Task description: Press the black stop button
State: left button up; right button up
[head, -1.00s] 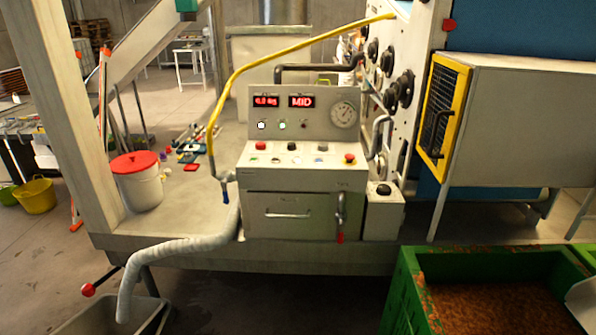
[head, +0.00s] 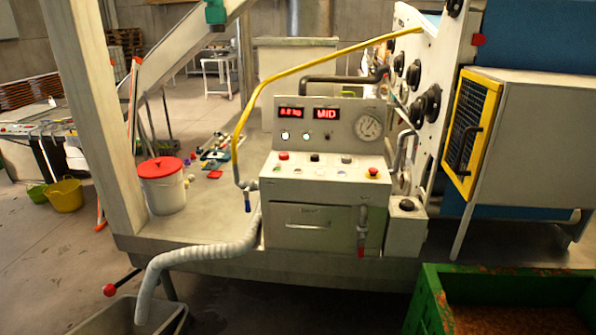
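A control box (head: 325,180) stands on the trailer platform with a row of buttons on its sloped top. A red button (head: 284,155) is at the left of the row. A black button (head: 315,157) is right of it, then a grey one (head: 346,159). A red mushroom button on a yellow base (head: 373,172) is at the right end. A separate small grey box (head: 405,232) to the right carries a larger black button (head: 407,204) on top. I cannot read the labels to tell which is the stop button. Neither of my grippers is in view.
A green crate (head: 432,297) of brownish material stands at the front right. A ribbed hose (head: 205,254) and a red-knobbed lever (head: 110,290) stick out at the front left. A yellow pipe (head: 262,82) arches over the box.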

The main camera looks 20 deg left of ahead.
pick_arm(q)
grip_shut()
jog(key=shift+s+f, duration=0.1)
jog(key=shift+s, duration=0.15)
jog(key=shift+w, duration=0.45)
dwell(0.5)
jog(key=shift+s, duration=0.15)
